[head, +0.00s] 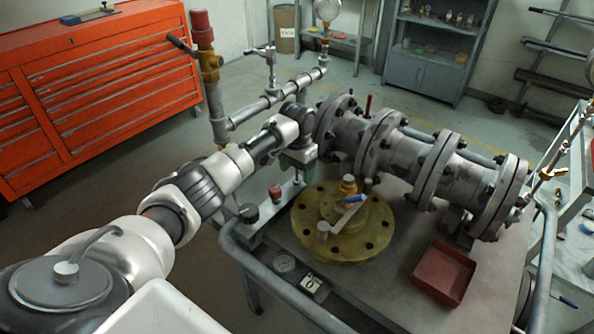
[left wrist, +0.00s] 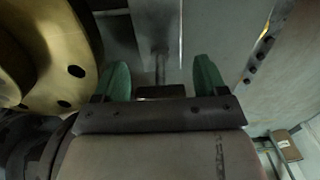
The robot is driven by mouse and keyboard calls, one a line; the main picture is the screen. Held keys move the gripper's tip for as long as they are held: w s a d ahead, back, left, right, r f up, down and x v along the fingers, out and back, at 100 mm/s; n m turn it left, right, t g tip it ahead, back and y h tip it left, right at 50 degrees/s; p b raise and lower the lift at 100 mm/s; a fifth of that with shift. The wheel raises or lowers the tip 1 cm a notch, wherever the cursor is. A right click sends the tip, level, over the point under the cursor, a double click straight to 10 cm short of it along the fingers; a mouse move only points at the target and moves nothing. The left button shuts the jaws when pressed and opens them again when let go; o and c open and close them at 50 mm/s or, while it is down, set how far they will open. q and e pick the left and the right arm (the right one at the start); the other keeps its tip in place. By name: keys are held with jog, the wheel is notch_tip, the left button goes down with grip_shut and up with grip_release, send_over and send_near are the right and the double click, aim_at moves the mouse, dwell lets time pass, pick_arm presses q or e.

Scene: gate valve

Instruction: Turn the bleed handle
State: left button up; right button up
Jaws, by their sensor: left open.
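My left gripper (head: 302,160) hangs at the near left end of the flanged grey pipe, above the table's left edge. In the left wrist view its two green fingers (left wrist: 162,80) stand apart, with a grey rod (left wrist: 160,62) showing beyond the gap; nothing is gripped. No part is clearly marked as the bleed handle. A T-handled valve (head: 262,50) stands on the thin pipe behind my arm. A small brass valve (head: 553,174) with a lever sits at the right end of the flanged pipe. My right gripper does not show.
A yellow flange (head: 335,240) lies on the table (head: 390,290) and fills the upper left of the left wrist view (left wrist: 75,72). A red tray (head: 443,273) sits at right. The flanged pipe (head: 400,155) blocks the back. A grey rail (head: 290,290) borders the table's front left.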

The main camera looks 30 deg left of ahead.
pick_arm(q)
jog(key=shift+f, duration=0.3)
jog(key=shift+c, duration=0.9)
jog(key=c, duration=0.7)
jog(key=shift+r+n+p, duration=0.25)
jog(key=shift+n+p, duration=0.25)
jog(key=shift+p, duration=0.4)
jog(key=shift+c, duration=0.2)
jog(key=n+p, duration=0.5)
jog(key=p, duration=0.1)
jog(key=n+p, duration=0.2)
jog(key=shift+n, duration=0.3)
jog(key=n+p, duration=0.1)
jog(key=n, duration=0.1)
jog(key=shift+n+p, duration=0.3)
jog(key=shift+n, duration=0.1)
jog(key=n+p, duration=0.1)
jog(key=n, duration=0.1)
jog(key=shift+f+n, duration=0.1)
jog(key=shift+n, duration=0.2)
jog(key=shift+w+n+p, duration=0.1)
jog(key=shift+n+p, duration=0.25)
jog(key=shift+n, duration=1.05)
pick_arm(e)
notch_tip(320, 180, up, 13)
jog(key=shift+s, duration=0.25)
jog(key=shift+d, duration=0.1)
